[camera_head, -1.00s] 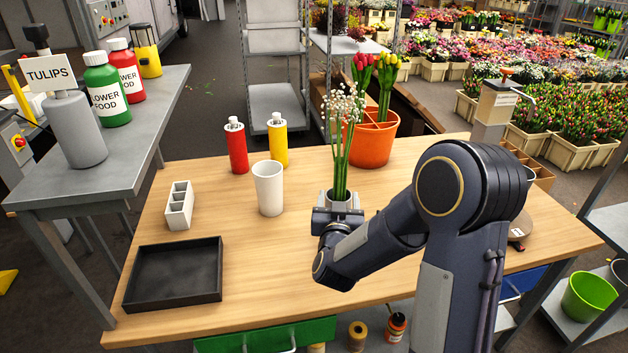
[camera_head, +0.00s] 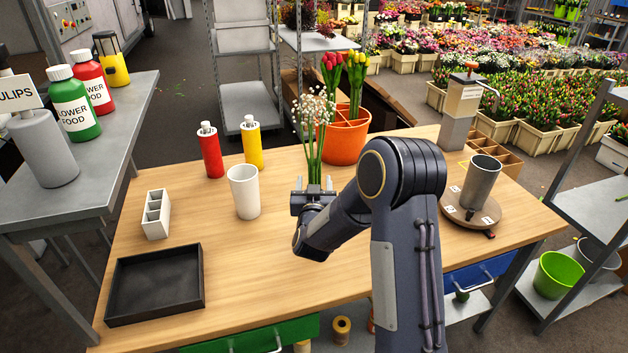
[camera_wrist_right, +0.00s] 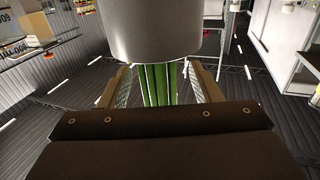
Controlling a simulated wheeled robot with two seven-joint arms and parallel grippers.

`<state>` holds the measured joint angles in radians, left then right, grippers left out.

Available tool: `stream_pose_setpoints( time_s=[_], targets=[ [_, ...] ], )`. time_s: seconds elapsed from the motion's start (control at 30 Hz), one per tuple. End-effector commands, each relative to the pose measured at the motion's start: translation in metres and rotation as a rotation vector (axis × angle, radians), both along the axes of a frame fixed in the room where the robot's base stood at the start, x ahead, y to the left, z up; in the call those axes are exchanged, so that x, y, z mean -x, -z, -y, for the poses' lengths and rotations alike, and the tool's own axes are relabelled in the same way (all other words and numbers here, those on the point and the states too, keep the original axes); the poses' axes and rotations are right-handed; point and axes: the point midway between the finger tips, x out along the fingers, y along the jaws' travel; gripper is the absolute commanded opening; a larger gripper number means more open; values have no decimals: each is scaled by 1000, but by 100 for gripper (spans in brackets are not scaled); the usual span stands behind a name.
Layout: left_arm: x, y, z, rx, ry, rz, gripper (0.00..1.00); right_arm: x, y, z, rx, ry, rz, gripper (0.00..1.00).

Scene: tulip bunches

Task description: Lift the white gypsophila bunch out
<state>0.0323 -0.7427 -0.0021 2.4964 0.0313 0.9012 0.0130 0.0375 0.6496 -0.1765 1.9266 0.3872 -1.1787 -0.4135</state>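The white gypsophila bunch (camera_head: 314,108) stands upright near the table's back edge, in front of the orange bucket (camera_head: 345,143) with red and yellow tulips. Its green stems run down between the fingers of my right gripper (camera_head: 313,193). In the right wrist view the stems (camera_wrist_right: 158,84) show between the two fingers, with gaps on both sides, so the gripper is open around them. A pale round vessel (camera_wrist_right: 155,30) meets the stems at the top of that view. In the head view the stems' lower ends are hidden behind my gripper. My left gripper is out of view.
A white cup (camera_head: 244,192), a red bottle (camera_head: 211,152) and a yellow bottle (camera_head: 252,145) stand left of the bunch. A black tray (camera_head: 155,307) and white holder (camera_head: 155,214) are farther left. A grey vessel (camera_head: 482,183) stands on a round turntable at right. The table's front middle is clear.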

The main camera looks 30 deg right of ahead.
Motion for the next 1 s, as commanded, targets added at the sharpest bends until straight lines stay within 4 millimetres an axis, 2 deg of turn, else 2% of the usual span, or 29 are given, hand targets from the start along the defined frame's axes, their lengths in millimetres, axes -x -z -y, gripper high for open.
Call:
stream_pose_setpoints(
  time_s=[0.03,0.3,0.37,0.6,0.77,0.87,1.0],
  targets=[
    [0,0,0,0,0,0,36,0,0,0,0,0,0,51],
    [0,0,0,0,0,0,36,0,0,0,0,0,0,15],
    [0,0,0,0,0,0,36,0,-1,0,1,0,2,9],
    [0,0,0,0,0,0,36,0,-2,0,0,0,2,9],
    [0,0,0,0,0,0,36,0,-10,0,0,0,4,9],
    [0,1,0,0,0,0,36,0,-23,-1,1,0,8,9],
    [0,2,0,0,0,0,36,0,-52,-1,0,-1,10,9]
  ],
)
